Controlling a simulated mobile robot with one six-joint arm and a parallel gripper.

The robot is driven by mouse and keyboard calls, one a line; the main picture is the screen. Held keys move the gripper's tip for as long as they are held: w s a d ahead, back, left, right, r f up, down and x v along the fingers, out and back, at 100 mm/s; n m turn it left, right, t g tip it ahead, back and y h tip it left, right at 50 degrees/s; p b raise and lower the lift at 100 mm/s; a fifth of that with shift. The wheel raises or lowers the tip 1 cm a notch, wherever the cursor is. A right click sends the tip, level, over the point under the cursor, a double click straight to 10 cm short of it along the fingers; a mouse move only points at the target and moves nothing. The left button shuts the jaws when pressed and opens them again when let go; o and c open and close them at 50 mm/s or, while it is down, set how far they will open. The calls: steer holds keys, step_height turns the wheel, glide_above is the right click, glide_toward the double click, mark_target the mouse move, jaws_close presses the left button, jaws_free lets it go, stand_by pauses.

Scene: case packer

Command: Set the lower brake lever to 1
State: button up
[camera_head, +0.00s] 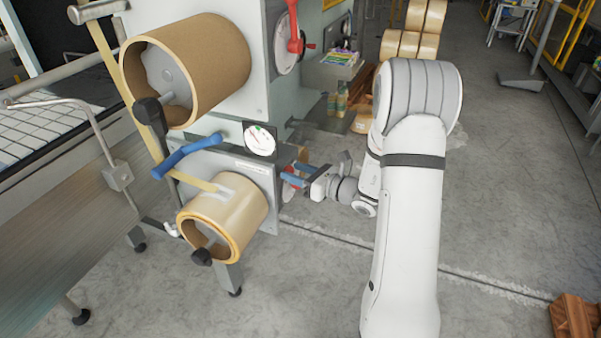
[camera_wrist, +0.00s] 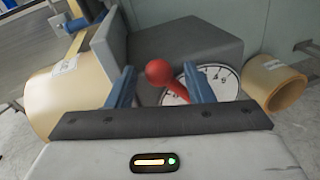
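The lower brake lever has a red ball knob (camera_wrist: 159,72), which shows in the wrist view between my gripper's two blue fingers. Behind it is a white dial (camera_wrist: 222,82) with black numbers, partly covered by the right finger and the knob; I cannot tell which number the lever points to. My gripper (camera_wrist: 160,88) is open, with a gap on both sides of the knob. In the head view my gripper (camera_head: 293,174) is at the right side of the lower unit, and the lower dial (camera_head: 289,187) is mostly hidden behind it.
The lower tape roll (camera_head: 222,215) is left of my gripper. An upper red lever (camera_head: 295,38) sits on the machine above, with a large upper roll (camera_head: 190,68) beside it. Another roll (camera_wrist: 278,82) is at the right in the wrist view. The floor (camera_head: 300,285) in front is clear.

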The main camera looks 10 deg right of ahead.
steer(key=b+v, duration=0.1)
steer(key=v, duration=0.6)
steer(key=shift+s+d, duration=0.2)
steer(key=shift+s, duration=0.1)
stand_by(0.3)
steer(key=s+a+r+n+g+h, duration=0.1)
steer(key=s+a+r+n+g, duration=0.3)
steer(key=s+a+n+g, duration=0.85)
steer(key=s+d+r+n+h, duration=0.1)
steer(key=s+d+n+h, duration=0.1)
steer(key=n, duration=0.3)
steer(key=s+d+r+n+t+h, duration=0.1)
steer(key=s+d+n+h, duration=0.1)
steer(key=s+n+h, duration=0.3)
steer(key=s+d+r+n+t+h, duration=0.1)
steer(key=s+d+n+h, duration=0.1)
steer(key=n, duration=0.4)
steer(key=shift+s+d+n+t+h, duration=0.2)
steer(key=shift+s+h, duration=0.25)
steer(key=shift+s, duration=0.2)
steer(key=shift+s+d+n+t+h, duration=0.1)
steer(key=shift+s+n+h, duration=0.05)
steer(key=shift+s+h, duration=0.4)
